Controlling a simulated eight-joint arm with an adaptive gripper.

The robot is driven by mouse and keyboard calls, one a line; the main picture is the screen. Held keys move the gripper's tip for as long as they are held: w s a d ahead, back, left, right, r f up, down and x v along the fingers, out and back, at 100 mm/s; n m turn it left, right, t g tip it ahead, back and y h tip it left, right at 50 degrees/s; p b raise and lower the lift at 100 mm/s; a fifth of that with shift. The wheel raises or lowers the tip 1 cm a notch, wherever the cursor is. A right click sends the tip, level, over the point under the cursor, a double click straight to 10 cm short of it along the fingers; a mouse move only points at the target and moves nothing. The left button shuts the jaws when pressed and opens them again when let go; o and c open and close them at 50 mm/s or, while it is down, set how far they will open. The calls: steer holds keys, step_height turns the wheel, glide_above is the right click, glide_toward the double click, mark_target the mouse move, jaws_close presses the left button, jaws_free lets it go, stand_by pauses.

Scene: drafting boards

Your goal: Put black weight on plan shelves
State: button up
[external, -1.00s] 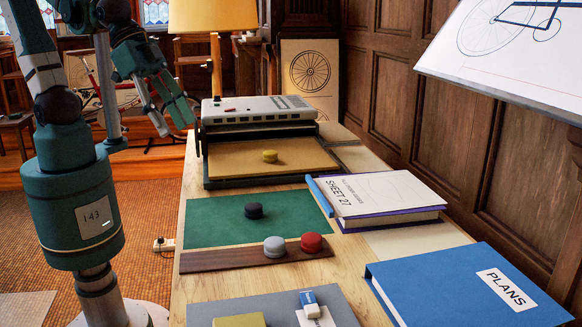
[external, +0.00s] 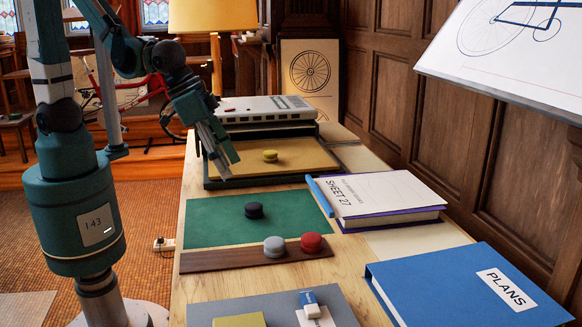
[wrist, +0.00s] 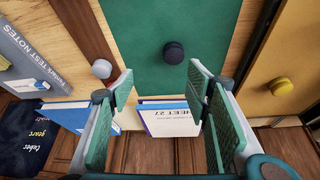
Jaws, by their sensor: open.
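The black weight (external: 254,210) is a small round knob-like piece on the green mat (external: 205,222). It also shows in the wrist view (wrist: 174,52), just beyond my fingertips. My gripper (external: 226,165) is open and empty, above the desk near the front left corner of the tan board, higher than the black weight and behind it. In the wrist view my gripper (wrist: 160,85) has its green finger pads wide apart, with nothing between them. A blue case labelled PLANS (external: 465,290) lies at the front right. I cannot make out anything clearly identifiable as plan shelves.
A grey weight (external: 274,246) and a red weight (external: 311,243) sit on a brown strip (external: 215,261). A yellow weight (external: 270,156) is on the tan board (external: 300,160). The SHEET 27 book (external: 385,192) lies to the right. A tilted drawing board (external: 510,60) overhangs the upper right.

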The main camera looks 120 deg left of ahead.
steer(key=n, duration=0.2)
glide_toward(254, 206)
steer(key=shift+w+f+g+b, duration=0.25)
steer(key=shift+g+b, duration=0.1)
steer(key=shift+g, duration=0.05)
steer(key=shift+f, duration=0.15)
steer(key=shift+b+x, duration=0.4)
steer(key=shift+x, duration=0.75)
steer(key=shift+w+a+f, duration=0.1)
steer(key=shift+f, duration=0.05)
steer(key=shift+b+x, duration=1.05)
steer(key=shift+x, duration=1.35)
steer(key=shift+a, duration=0.1)
steer(key=c, duration=1.4)
steer(key=shift+o, duration=0.2)
